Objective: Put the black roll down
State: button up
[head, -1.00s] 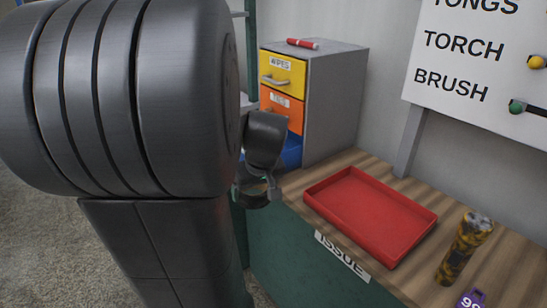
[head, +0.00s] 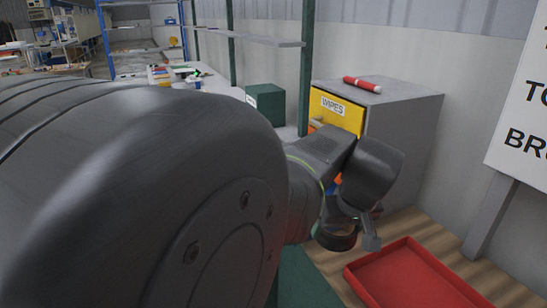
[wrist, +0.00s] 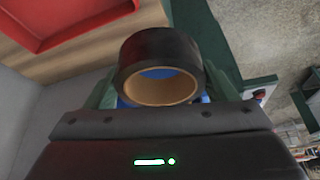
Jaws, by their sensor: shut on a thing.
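The black roll (wrist: 160,45) is a ring of black tape with a tan core. It fills the top middle of the wrist view, between the two fingers of my gripper (wrist: 162,88). In the head view my gripper (head: 350,222) is shut on the roll (head: 336,240), left of the red tray and in front of the drawer cabinet. My arm hides much of the left side there. I cannot tell how high the roll is above the counter.
The red tray (head: 415,280) lies on the wooden counter (head: 440,237) and looks empty. A grey cabinet (head: 405,140) with a yellow WIPES drawer (head: 335,110) stands behind, with a red marker (head: 362,83) on top. A green box (head: 265,104) stands farther back.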

jog(key=w+a+p, duration=0.1)
jog(key=w+a, duration=0.1)
jog(key=w, duration=1.4)
jog(key=shift+w+d+f, duration=0.1)
jog(key=shift+f, duration=1.65)
jog(key=shift+d+f, duration=0.1)
jog(key=shift+f, duration=1.65)
jog(key=shift+f, duration=0.1)
jog(key=shift+f+b, duration=0.55)
jog(key=shift+b, duration=0.15)
jog(key=o, duration=0.8)
jog(key=shift+c, duration=0.2)
jog(key=shift+r, duration=0.15)
